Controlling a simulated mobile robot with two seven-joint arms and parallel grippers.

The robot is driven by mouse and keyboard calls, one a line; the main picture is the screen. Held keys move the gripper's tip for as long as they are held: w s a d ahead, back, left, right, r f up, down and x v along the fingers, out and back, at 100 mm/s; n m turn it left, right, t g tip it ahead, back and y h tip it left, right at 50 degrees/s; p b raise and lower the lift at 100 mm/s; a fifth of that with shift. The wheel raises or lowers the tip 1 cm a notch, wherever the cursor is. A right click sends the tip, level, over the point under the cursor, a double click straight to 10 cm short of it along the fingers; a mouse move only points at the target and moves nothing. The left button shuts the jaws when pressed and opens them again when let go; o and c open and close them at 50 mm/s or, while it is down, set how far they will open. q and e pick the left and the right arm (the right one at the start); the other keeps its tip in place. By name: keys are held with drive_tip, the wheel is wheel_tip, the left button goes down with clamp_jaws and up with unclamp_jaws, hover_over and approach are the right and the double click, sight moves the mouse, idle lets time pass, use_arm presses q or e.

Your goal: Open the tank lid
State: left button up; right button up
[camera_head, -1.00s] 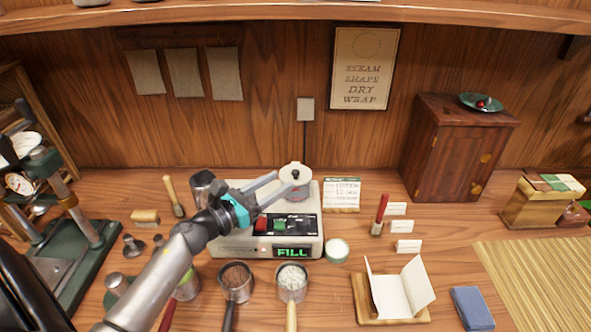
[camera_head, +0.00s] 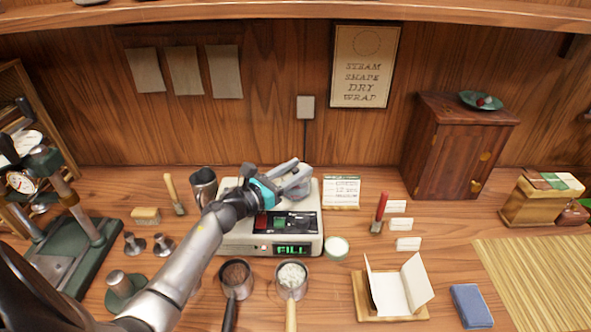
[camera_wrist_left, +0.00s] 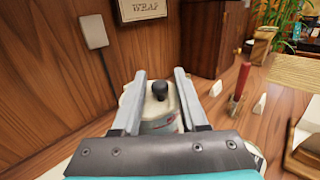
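The white steamer machine (camera_head: 310,243) stands on the bench with its green display reading FILL. Its white tank (camera_wrist_left: 152,112) shows in the left wrist view with a black knob (camera_wrist_left: 158,90) on the lid, which looks closed. My left gripper (camera_head: 298,180) is over the tank and hides the lid in the head view. In the left wrist view, the fingers of my left gripper (camera_wrist_left: 163,80) are apart, with the knob between them and a visible gap on each side. My right gripper is not in view.
Two handled scoops (camera_head: 237,278) (camera_head: 291,278) stand in front of the machine. A small white-topped round tin (camera_head: 337,247) is at its right and a card sign (camera_head: 342,191) behind. A dark metal cup (camera_head: 203,185) is at its left. A wooden cabinet (camera_head: 455,150) stands at back right.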

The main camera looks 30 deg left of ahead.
use_arm(q)
clamp_jaws()
idle(1.1)
